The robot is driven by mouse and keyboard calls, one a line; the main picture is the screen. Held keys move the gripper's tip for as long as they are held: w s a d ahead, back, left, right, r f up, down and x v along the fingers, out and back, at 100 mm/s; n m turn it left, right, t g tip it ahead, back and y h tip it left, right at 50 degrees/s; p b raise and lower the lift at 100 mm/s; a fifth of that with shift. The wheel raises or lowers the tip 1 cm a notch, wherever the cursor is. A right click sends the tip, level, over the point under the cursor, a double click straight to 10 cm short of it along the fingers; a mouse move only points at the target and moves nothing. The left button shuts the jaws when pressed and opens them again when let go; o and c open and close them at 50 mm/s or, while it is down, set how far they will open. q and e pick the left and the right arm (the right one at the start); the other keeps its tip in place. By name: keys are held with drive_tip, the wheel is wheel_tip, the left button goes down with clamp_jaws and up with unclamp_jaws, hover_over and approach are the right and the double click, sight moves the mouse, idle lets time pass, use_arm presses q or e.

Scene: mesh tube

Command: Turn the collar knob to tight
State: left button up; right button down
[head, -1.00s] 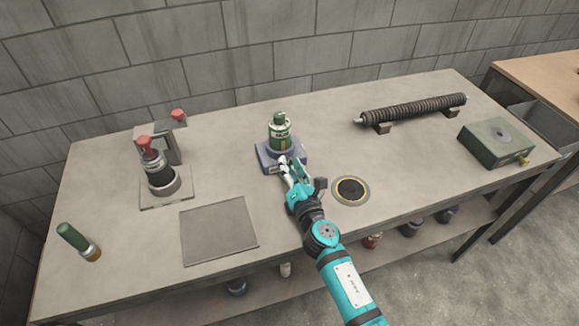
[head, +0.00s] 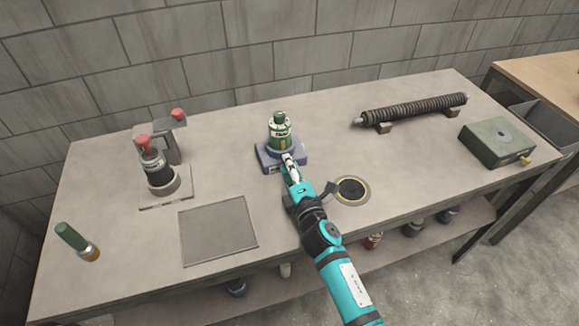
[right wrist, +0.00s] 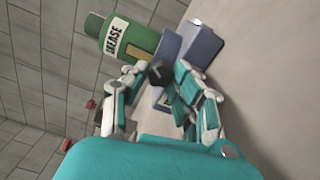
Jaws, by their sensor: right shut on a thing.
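A green grease bottle (head: 280,130) with a white label stands upright in a blue-grey collar block (head: 268,165) near the middle of the bench. In the right wrist view the bottle (right wrist: 122,38) and the block (right wrist: 199,43) appear tilted. A small dark collar knob (right wrist: 160,73) sticks out from the block's front, between my right fingertips. My right gripper (head: 287,160) reaches the block's front and is shut on the knob. In the head view the gripper hides the knob. The knob's markings cannot be read. My left gripper is not in view.
A red-topped press-like device (head: 160,172) stands at left, near a flat grey plate (head: 218,231) and a green-capped cylinder (head: 78,242). A round ringed port (head: 352,190) lies right of my gripper. A ribbed tube (head: 415,109) and a green box (head: 496,143) are at right.

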drive_tip(key=m, duration=0.4)
drive_tip(key=shift+m, duration=0.4)
drive_tip(key=m+p, duration=0.1)
drive_tip(key=m, duration=0.3)
drive_tip(key=shift+f+m, duration=0.1)
drive_tip(key=shift+m, duration=0.2)
drive_tip(key=c, duration=1.1)
unclamp_jaws()
drive_tip(key=shift+o, duration=0.2)
drive_tip(key=v, duration=1.1)
drive_tip(key=shift+s+d, duration=0.1)
drive_tip(key=shift+s, duration=0.15)
drive_tip(key=shift+s+d, duration=0.1)
drive_tip(key=shift+s, duration=0.15)
